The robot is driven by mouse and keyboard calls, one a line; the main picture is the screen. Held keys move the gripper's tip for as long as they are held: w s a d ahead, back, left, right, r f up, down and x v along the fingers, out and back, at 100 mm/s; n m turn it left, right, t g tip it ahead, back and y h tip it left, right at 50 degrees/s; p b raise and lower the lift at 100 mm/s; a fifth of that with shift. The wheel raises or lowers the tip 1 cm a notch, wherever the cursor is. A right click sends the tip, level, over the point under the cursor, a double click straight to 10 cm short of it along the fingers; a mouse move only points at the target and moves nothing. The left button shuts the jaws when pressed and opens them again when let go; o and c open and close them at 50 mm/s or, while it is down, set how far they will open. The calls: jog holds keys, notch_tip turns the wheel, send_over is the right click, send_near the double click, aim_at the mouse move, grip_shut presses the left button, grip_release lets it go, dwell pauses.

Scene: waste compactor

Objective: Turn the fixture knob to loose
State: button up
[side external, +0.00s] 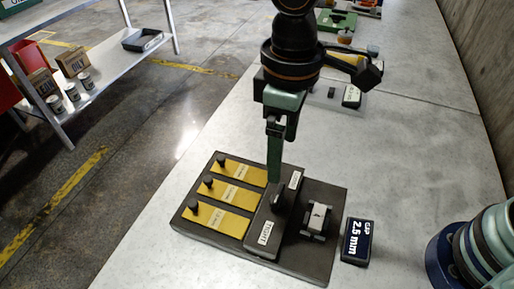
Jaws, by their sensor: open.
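The fixture (190,235) is a dark base plate on the pale table. A raised dark block (262,222) on it carries a white label that seems to read TIGHT (264,233) at its near end and another small label (295,180), too small to read, at its far end. A dark knob (278,199) stands on the block between the labels, partly hidden. My gripper (275,180) points down with its green fingers just above or beside the knob. The fingers overlap in this view; it is open, and contact with the knob cannot be told.
Three yellow plates (231,193) with black pegs lie on the fixture's left side. A small grey metal part (317,219) sits right of the block. A dark card (356,240) reads GAP 2.5 mm. Ringed tubing or a similar round object (483,250) stands at the lower right.

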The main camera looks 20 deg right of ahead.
aim_at(279, 193)
notch_tip(279, 193, down, 11)
jog(key=shift+f, duration=0.2)
jog(key=shift+c, duration=0.3)
jog(key=c, duration=1.3)
